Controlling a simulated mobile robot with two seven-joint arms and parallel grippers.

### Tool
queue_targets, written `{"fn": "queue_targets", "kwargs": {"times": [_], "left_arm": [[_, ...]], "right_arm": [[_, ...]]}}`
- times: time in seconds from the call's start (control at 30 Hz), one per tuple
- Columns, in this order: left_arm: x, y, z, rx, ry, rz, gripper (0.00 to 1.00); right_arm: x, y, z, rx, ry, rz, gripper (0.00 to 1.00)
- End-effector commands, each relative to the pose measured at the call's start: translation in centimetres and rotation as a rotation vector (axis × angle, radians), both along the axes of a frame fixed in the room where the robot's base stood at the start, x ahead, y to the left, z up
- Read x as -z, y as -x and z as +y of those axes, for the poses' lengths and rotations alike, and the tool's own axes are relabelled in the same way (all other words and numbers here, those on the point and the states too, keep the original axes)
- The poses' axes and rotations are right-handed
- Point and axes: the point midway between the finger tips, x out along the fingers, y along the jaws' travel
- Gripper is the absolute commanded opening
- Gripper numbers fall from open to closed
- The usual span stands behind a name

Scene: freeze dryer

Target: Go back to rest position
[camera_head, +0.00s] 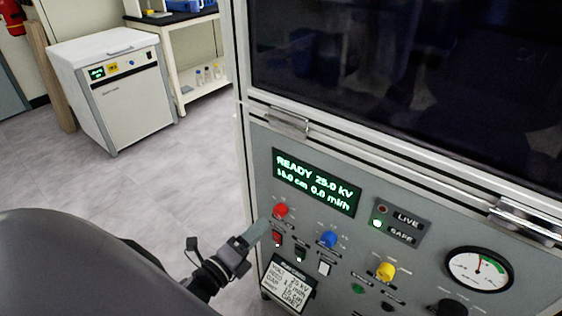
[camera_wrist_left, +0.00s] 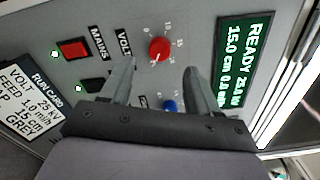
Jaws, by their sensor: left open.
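My left gripper (camera_head: 256,232) is in front of the control panel (camera_head: 425,219) of a large cabinet, close to the red knob (camera_head: 281,210). In the left wrist view the left gripper (camera_wrist_left: 155,78) is open, with nothing between its two fingers. The red knob (camera_wrist_left: 160,49) shows beyond the gap between them, and the blue knob (camera_wrist_left: 170,105) is partly covered by the gripper. I cannot tell whether a finger touches the panel. My right gripper is in neither view.
The panel has a display (camera_head: 317,182) reading READY 25.0 kV, a yellow knob (camera_head: 385,271), a dial gauge (camera_head: 479,270) and a run card (camera_head: 287,286). A white cabinet (camera_head: 130,98) stands at the back left. The floor (camera_head: 150,185) between is clear.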

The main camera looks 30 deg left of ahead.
Motion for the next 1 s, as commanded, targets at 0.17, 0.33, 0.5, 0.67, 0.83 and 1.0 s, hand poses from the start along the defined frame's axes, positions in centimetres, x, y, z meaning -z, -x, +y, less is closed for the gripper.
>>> {"fn": "queue_targets", "kwargs": {"times": [0.17, 0.33, 0.5, 0.67, 0.83, 1.0], "left_arm": [[0.0, 0.0, 0.0, 0.0, 0.002, 0.0, 0.61], [-0.8, 0.5, -0.3, -0.023, 0.137, 0.041, 0.61], [-1.8, 2.5, -1.6, -0.106, 0.581, 0.183, 0.61], [-1.9, 5.5, -4.4, -0.235, 1.087, 0.372, 0.61], [-1.6, 9.0, -7.8, -0.392, 1.505, 0.559, 0.61], [-1.4, 11.2, -10.0, -0.499, 1.713, 0.664, 0.61]], "right_arm": [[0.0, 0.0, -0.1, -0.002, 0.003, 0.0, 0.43], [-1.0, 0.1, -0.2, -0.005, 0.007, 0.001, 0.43], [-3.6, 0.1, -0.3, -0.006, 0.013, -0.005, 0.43], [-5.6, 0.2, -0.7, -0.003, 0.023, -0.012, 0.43], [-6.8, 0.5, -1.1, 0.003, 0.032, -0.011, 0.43], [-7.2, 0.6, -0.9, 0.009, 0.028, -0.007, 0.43]]}}
